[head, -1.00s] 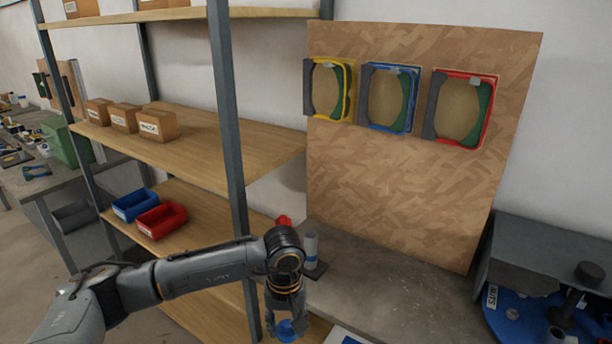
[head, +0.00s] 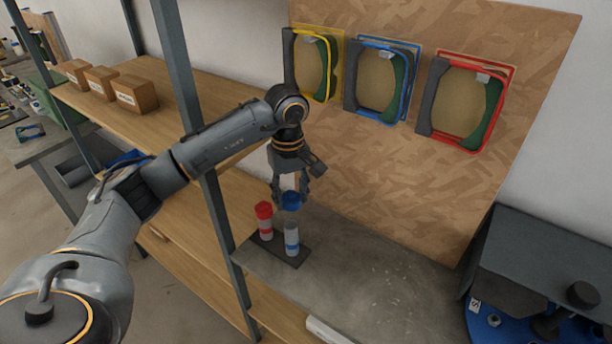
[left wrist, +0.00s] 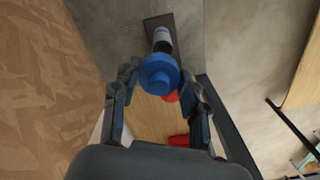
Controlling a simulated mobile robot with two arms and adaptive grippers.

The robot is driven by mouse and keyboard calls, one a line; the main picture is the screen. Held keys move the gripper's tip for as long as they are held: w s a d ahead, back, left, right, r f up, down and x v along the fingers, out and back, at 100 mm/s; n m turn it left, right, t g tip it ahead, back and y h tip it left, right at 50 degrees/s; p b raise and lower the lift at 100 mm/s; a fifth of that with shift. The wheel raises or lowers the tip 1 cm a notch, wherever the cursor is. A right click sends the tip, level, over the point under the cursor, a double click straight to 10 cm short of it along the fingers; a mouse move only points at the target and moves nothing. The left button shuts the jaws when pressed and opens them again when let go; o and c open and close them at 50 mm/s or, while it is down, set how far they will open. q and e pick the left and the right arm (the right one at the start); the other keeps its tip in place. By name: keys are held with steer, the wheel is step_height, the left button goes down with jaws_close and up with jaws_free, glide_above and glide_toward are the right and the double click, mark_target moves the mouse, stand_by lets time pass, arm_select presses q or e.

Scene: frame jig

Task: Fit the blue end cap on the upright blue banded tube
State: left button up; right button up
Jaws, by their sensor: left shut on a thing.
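My left gripper (head: 291,200) is shut on the blue end cap (head: 292,201). In the head view the cap shows just above the upright blue banded tube (head: 291,240), a grey tube with a blue band. In the left wrist view the cap (left wrist: 159,72) sits between the fingertips, and the tube (left wrist: 162,40) shows beyond it. The cap appears apart from the tube's top. A second tube with a red cap (head: 264,211) stands to the left on the same dark base (head: 294,260). My right gripper is not in view.
A grey bench top (head: 390,290) is largely clear to the right. A chipboard panel (head: 420,190) with yellow, blue and red frames stands behind. A shelf unit post (head: 222,215) is close on the left. A dark machine (head: 540,260) stands at right.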

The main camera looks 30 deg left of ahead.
arm_select(q)
steer(key=shift+w, duration=0.3)
steer(key=shift+s, duration=0.1)
steer(key=shift+s+f+b, duration=0.4)
steer(key=shift+s, duration=0.3)
steer(key=shift+c, duration=0.5)
steer(key=shift+w+f, duration=0.15)
steer(key=shift+f, duration=0.2)
steer(key=shift+w+f+b, duration=0.1)
steer(key=shift+f+b, duration=0.4)
steer(key=shift+f, duration=0.75)
steer(key=shift+f+b, duration=0.65)
steer(key=shift+f, duration=0.45)
steer(key=shift+f+b, duration=0.4)
steer(key=shift+b, duration=0.25)
steer(key=shift+c, duration=0.4)
steer(key=shift+f, duration=0.2)
steer(key=shift+c, duration=0.6)
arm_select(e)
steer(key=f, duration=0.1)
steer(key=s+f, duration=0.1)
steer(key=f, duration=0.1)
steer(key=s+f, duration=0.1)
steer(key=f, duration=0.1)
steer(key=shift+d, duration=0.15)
